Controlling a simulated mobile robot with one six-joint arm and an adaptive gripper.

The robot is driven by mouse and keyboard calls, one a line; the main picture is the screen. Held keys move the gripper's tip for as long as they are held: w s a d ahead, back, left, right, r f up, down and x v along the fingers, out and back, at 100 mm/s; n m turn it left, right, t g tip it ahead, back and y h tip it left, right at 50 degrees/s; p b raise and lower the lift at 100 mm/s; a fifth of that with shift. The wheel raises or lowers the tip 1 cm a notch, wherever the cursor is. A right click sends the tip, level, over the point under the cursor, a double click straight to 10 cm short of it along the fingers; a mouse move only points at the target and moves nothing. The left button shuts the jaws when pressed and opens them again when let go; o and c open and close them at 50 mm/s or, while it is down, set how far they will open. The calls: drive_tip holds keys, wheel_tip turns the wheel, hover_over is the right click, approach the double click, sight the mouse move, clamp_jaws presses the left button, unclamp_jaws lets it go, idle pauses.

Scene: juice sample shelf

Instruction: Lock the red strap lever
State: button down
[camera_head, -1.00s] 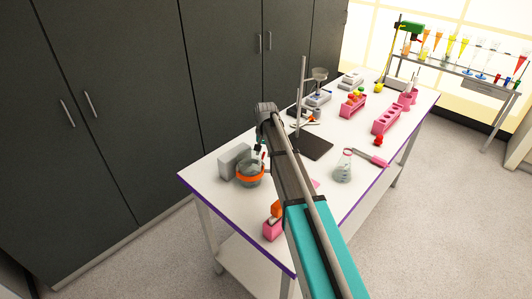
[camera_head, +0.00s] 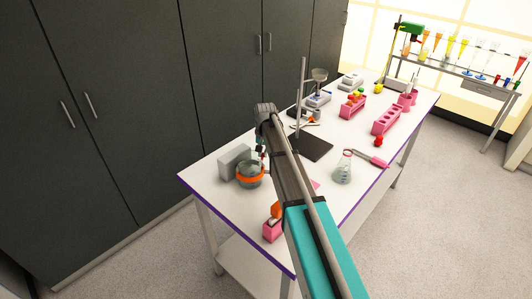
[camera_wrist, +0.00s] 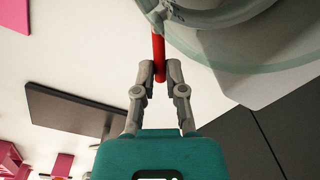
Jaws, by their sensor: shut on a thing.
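The red strap lever (camera_wrist: 158,52) shows in the wrist view as a red bar running up from my gripper towards the rim of a clear round vessel (camera_wrist: 225,50). My gripper (camera_wrist: 159,72) has its fingertips closed on the lever's lower end. In the head view my gripper (camera_head: 262,150) is beside the vessel, a glass bowl with an orange band (camera_head: 250,178), near the table's left end. The lever's far end meets a grey fitting at the vessel rim. In the head view my arm hides part of this area.
A grey box (camera_head: 234,158) stands behind the bowl. A dark stand base (camera_head: 312,147) with an upright rod is to the right. A conical flask (camera_head: 344,166) and a pink rack (camera_head: 386,120) stand farther right. A pink box (camera_head: 272,231) is near the front edge.

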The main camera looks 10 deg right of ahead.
drive_tip(key=n, duration=0.1)
drive_tip(key=a+n, duration=0.1)
drive_tip(key=n, duration=0.2)
drive_tip(key=shift+a+n, duration=0.3)
drive_tip(key=n, duration=0.1)
drive_tip(key=a+n, duration=0.1)
drive_tip(key=n, duration=0.3)
drive_tip(key=shift+s+a+g, duration=0.25)
drive_tip(key=shift+g, duration=0.05)
drive_tip(key=c, duration=0.7)
unclamp_jaws()
drive_tip(key=shift+c, duration=0.2)
